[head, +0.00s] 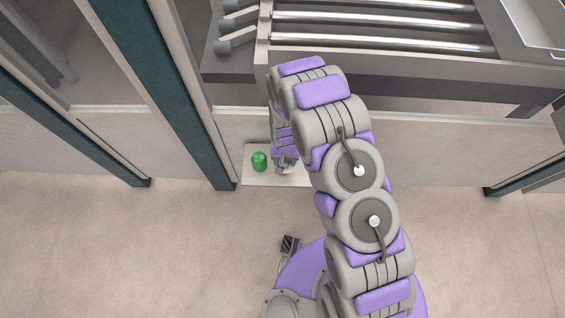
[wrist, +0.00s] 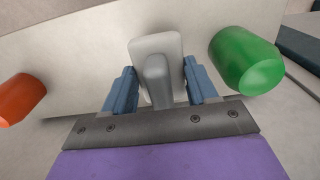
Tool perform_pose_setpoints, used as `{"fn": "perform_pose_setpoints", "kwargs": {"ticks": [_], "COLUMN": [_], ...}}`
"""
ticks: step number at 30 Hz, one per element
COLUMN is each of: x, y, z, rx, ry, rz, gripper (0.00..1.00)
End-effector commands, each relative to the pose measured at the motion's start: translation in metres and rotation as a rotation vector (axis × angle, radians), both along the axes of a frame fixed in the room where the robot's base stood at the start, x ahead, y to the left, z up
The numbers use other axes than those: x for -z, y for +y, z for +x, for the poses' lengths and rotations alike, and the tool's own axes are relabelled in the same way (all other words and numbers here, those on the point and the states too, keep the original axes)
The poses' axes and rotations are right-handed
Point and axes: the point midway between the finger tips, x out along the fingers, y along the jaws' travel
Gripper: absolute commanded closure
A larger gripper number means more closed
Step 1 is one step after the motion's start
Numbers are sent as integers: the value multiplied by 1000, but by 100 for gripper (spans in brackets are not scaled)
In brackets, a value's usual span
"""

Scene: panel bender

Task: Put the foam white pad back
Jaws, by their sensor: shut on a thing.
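The foam white pad (wrist: 140,49) is a pale, rounded rectangular block with a raised grey grip in its middle. In the head view my gripper (head: 285,164) points down over a pale board (head: 252,180) by the base of the machine. The pad is mostly hidden there by my gripper and arm. I cannot tell whether the pad touches the board.
A green cylinder (head: 259,161) stands on the board just left of my gripper; it also shows in the wrist view (wrist: 246,60). An orange cylinder (wrist: 20,99) is on the other side in the wrist view. A teal post (head: 195,110) rises left of the board. The floor in front is mostly clear.

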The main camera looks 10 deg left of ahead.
Motion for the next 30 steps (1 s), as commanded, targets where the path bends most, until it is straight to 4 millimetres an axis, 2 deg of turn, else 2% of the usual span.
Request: {"fn": "perform_pose_setpoints", "kwargs": {"ticks": [7,14,20,21,28,30], "x": [7,36,37,37,36,36], "y": [9,11,11,10,9,9], "z": [5,6,6,6,6,6], "rx": [1,1,1,1,1,1], "ry": [6,3,2,2,3,2], "rz": [-4,-5,-4,-3,-2,-3], "gripper": [67,67,71,40,18,17]}}
